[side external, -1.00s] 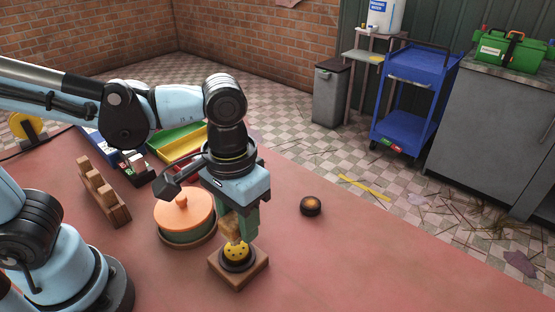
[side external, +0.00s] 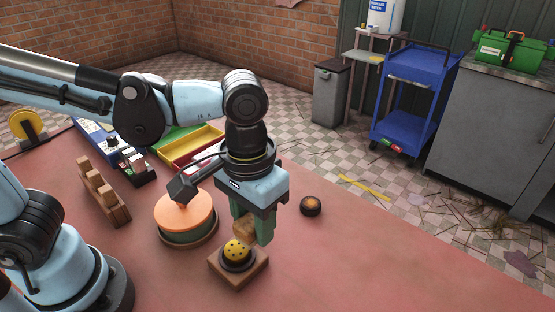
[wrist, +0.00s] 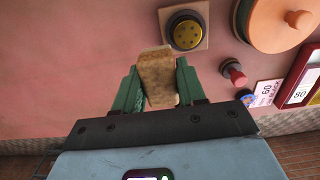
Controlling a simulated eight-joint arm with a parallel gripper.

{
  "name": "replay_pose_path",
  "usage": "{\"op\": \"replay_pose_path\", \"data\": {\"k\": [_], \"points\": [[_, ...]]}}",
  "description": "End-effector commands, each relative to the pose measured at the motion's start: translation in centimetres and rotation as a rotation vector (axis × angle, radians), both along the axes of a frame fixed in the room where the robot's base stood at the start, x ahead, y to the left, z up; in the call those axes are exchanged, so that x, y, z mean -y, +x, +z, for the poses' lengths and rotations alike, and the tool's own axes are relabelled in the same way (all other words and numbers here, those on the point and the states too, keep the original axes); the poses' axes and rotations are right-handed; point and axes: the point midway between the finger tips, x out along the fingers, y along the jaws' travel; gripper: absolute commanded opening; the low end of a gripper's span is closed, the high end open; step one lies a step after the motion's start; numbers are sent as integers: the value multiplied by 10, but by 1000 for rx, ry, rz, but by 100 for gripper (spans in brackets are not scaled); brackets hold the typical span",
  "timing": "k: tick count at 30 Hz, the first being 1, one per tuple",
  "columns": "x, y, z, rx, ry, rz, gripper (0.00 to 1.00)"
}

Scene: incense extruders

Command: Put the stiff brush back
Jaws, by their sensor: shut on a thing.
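My gripper (side external: 254,232) is shut on a brown wooden block-like thing, taken to be the stiff brush (side external: 243,231). The brush also shows between the green fingers in the wrist view (wrist: 158,76), with its worn, speckled tan face to the camera. Its bristles cannot be made out. It is held just behind and to the right of a yellow perforated disc (side external: 237,250) in a black ring on a square wooden block (side external: 240,280). In the wrist view the disc (wrist: 187,34) is apart from the brush, above and right of it.
An orange-lidded round pot (side external: 185,215) stands left of the disc block. A notched wooden rack (side external: 104,193) stands further left. A dark round puck (side external: 311,206) lies to the right. Yellow and green trays (side external: 193,146) are behind.

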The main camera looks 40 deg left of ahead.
Motion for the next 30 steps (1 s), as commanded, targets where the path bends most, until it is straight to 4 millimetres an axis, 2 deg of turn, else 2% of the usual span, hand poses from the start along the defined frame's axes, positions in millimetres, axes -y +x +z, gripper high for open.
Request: {"op": "replay_pose_path", "data": {"k": [4, 9, 24, 30], "points": [[24, 5, -7, -1, -1, -4, 2], [32, 11, -15, -1, -2, 1, 2], [-25, 85, -72, -1, -2, 4, 2], [-35, 98, -82, -1, -2, 0, 2]]}}
